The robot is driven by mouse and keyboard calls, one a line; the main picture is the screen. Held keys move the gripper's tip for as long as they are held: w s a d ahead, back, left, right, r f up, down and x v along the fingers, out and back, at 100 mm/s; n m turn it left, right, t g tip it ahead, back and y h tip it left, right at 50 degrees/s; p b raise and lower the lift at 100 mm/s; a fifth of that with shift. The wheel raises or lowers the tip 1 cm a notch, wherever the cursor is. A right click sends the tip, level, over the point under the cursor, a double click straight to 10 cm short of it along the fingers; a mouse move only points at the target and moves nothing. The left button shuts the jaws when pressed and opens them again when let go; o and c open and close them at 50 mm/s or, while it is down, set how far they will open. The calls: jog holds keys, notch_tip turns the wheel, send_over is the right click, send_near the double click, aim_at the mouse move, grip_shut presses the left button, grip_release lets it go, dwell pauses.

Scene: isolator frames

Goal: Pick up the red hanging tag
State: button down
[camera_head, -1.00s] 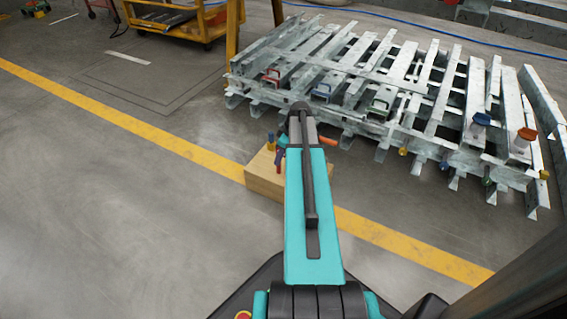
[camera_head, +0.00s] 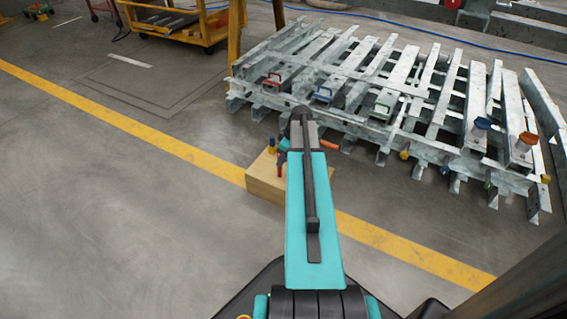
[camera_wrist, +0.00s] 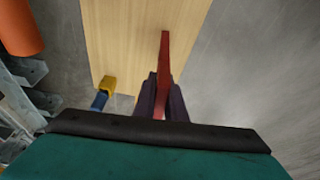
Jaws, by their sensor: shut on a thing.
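The red hanging tag (camera_wrist: 165,55) shows in the wrist view as a narrow upright red strip, seen nearly edge-on. My gripper (camera_wrist: 159,92) is shut on it, with a dark finger on each side of its lower part. The tag extends beyond the fingertips over a pale wooden block (camera_wrist: 120,35). I cannot tell whether it touches the wood. In the head view, a small red piece (camera_head: 281,160) shows beside my arm, over the wooden block (camera_head: 262,184). My arm hides most of the gripper there.
A yellow and blue piece (camera_wrist: 106,86) stands left of my fingers. An orange cylinder (camera_wrist: 18,28) is at the upper left; it also shows in the head view (camera_head: 329,145). Stacked steel frames (camera_head: 400,85) with coloured handles lie beyond. Floor to the left is clear.

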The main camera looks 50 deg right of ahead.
jog(key=shift+r, duration=0.15)
jog(key=shift+r+p, duration=1.2)
jog(key=shift+r, duration=0.3)
jog(key=shift+s+r+p, duration=0.15)
jog(key=shift+r+p, duration=0.15)
jog(key=shift+r, duration=0.05)
jog(key=s+r+p, duration=0.1)
jog(key=s+p, duration=0.4)
jog(key=s, duration=1)
jog(key=shift+s+a, duration=0.4)
jog(key=shift+a, duration=0.05)
jog(key=shift+w, duration=0.15)
